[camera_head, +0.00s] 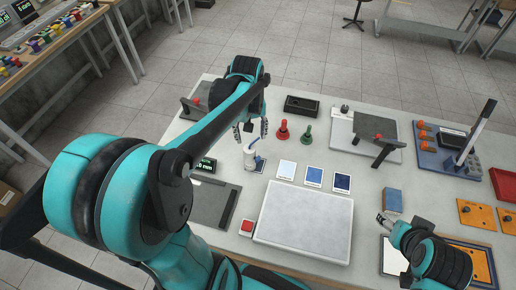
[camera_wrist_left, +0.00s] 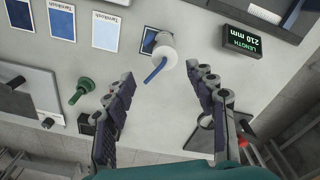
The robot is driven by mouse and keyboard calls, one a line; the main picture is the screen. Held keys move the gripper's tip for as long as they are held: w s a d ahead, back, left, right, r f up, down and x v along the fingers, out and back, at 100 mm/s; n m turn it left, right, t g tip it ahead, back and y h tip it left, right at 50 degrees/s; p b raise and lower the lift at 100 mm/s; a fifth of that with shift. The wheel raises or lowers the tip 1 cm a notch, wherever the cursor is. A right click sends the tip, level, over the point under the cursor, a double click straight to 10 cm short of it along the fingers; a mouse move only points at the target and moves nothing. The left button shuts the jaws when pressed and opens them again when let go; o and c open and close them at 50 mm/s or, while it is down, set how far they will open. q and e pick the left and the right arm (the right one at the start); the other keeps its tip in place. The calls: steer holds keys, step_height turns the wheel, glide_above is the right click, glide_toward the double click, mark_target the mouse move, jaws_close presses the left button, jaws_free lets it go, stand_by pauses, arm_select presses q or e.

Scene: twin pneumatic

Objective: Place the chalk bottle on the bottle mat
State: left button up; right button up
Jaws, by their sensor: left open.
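The chalk bottle (camera_head: 249,159) is white with a bent blue spout and stands upright on the table. In the left wrist view the bottle (camera_wrist_left: 168,55) is seen from above. A small dark blue mat with a pale border (camera_head: 260,165), which looks like the bottle mat, lies at its foot; in the left wrist view the mat (camera_wrist_left: 149,40) is partly covered by the bottle. I cannot tell how fully the bottle's base rests on it. My left gripper (camera_head: 251,131) is open and empty, its fingers apart just behind the bottle; they also show in the left wrist view (camera_wrist_left: 162,75). My right gripper (camera_head: 384,219) is at the right, its opening unclear.
Three colour cards (camera_head: 314,176) lie right of the mat. A red piece (camera_head: 283,131) and a green piece (camera_head: 307,133) stand behind them. A length display (camera_head: 205,166) is left of the bottle. A large pale slab (camera_head: 304,222) fills the front.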

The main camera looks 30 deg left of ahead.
arm_select(q)
steer(key=s+d+r+m+t, duration=0.2)
steer(key=s+d+m+t, duration=0.4)
steer(key=d, duration=0.5)
steer(key=s+m, duration=0.2)
steer(key=s, duration=0.1)
steer(key=shift+r+t, duration=0.15)
steer(key=shift+t, duration=0.15)
step_height(320, 180, down, 9)
steer(key=b, duration=0.9)
